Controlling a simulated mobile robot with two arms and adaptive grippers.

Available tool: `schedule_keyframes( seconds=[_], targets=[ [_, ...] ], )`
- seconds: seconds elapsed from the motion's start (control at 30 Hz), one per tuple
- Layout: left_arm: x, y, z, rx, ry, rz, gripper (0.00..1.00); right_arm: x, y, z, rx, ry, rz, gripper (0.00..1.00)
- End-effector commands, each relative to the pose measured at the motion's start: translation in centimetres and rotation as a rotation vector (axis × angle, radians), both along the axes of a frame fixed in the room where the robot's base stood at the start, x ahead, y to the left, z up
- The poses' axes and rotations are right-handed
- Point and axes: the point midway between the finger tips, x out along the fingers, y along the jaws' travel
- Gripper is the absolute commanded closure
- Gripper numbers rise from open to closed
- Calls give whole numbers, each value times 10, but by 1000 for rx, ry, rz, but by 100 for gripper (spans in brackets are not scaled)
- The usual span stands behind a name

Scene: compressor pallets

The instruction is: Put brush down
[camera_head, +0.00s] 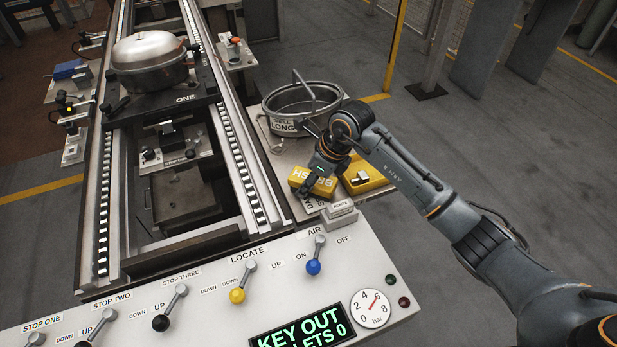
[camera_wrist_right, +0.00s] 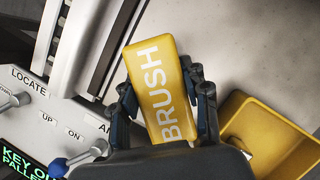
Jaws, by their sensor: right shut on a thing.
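The brush is a yellow block with BRUSH in white letters (camera_head: 322,187). It also fills the middle of the right wrist view (camera_wrist_right: 155,78). My right gripper (camera_head: 324,168) is shut on it, with one finger on each long side in the right wrist view (camera_wrist_right: 161,88). The brush is over or on the small side table (camera_head: 295,205), left of a yellow open box (camera_head: 376,182). I cannot tell whether its underside touches the table. My left gripper is not in view.
A round metal vessel marked LONG (camera_head: 287,127) stands behind the brush. A small labelled block (camera_head: 340,217) stands in front, near the control panel (camera_head: 375,262) with its levers. The conveyor (camera_head: 235,140) with a domed compressor (camera_head: 150,62) runs along the left.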

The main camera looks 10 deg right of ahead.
Motion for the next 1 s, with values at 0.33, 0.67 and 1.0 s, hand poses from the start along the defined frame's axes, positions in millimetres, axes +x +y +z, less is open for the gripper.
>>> schedule_keyframes(
  seconds=[0.33,0.67,1.0],
  targets=[
    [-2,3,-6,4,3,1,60,1,0,-4,0,-2,0,79],
    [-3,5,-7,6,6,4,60,0,0,-7,-2,2,0,32],
    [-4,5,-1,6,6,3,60,0,0,-1,0,0,0,32]
  ],
)
